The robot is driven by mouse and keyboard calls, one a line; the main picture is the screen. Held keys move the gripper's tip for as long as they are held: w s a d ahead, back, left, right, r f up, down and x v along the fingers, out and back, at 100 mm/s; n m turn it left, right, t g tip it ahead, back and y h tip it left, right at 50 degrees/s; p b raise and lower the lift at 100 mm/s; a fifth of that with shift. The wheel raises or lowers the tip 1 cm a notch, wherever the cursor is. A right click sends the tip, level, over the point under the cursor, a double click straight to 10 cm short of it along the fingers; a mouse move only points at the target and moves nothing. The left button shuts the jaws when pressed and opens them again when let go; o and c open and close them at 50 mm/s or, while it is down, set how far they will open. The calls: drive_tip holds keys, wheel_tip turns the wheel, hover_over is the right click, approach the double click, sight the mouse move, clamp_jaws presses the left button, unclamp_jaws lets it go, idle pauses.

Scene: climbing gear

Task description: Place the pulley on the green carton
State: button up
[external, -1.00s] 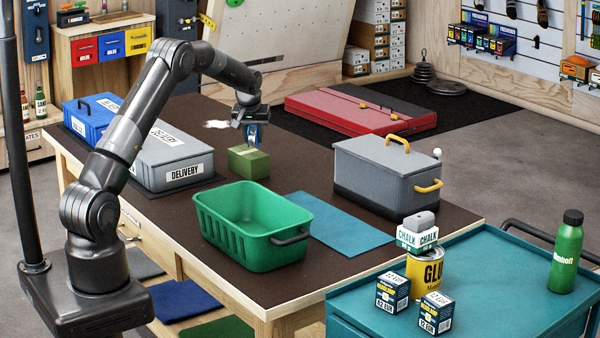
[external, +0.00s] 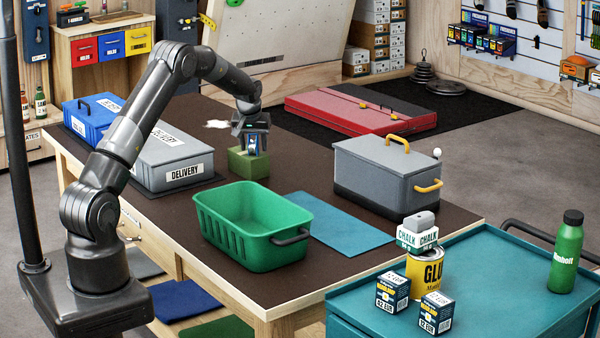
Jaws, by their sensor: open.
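The green carton (external: 249,164) stands on the dark tabletop, left of the centre of the external view. The blue pulley (external: 253,143) is upright at the top of the carton and appears to rest on it; the contact itself is too small to see clearly. My gripper (external: 252,147) is directly above the carton, pointing down. Its jaws are open, with the pulley between or just below the fingers. The fingers hide part of the pulley.
The green basket (external: 222,232), blue mat (external: 342,226) and grey toolbox (external: 386,176) stand nearer or to the right on the table (external: 300,275). Grey and blue delivery cases (external: 172,158) lie left of the carton. A white patch (external: 217,124) lies behind it.

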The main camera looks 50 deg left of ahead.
drive_tip(key=s+d+r+m, duration=0.1)
drive_tip(key=s+d+r, duration=0.35)
drive_tip(key=r, duration=0.25)
drive_tip(key=s+d+r+h, duration=0.1)
drive_tip(key=s+d+r, duration=0.2)
drive_tip(key=d+r, duration=0.3)
drive_tip(key=s+d+r+m, duration=0.1)
drive_tip(key=s+d+r, duration=0.2)
drive_tip(key=r, duration=0.5)
drive_tip(key=s+d+r+m+t, duration=0.2)
drive_tip(key=s+d+r, duration=0.3)
drive_tip(key=s+d, duration=0.55)
drive_tip(key=s+d+f+m, duration=0.1)
drive_tip(key=s+d, duration=0.2)
drive_tip(key=s, duration=0.5)
drive_tip(key=s+d+f+m+h, duration=0.1)
drive_tip(key=s+d+f+m, duration=0.1)
drive_tip(key=s+d, duration=0.2)
drive_tip(key=s+d+f+m+h, duration=0.1)
drive_tip(key=s+d, duration=0.3)
drive_tip(key=s, duration=0.7)
drive_tip(key=shift+s+f+m, duration=0.3)
drive_tip(key=shift+f+m, duration=0.05)
drive_tip(key=shift+m, duration=0.15)
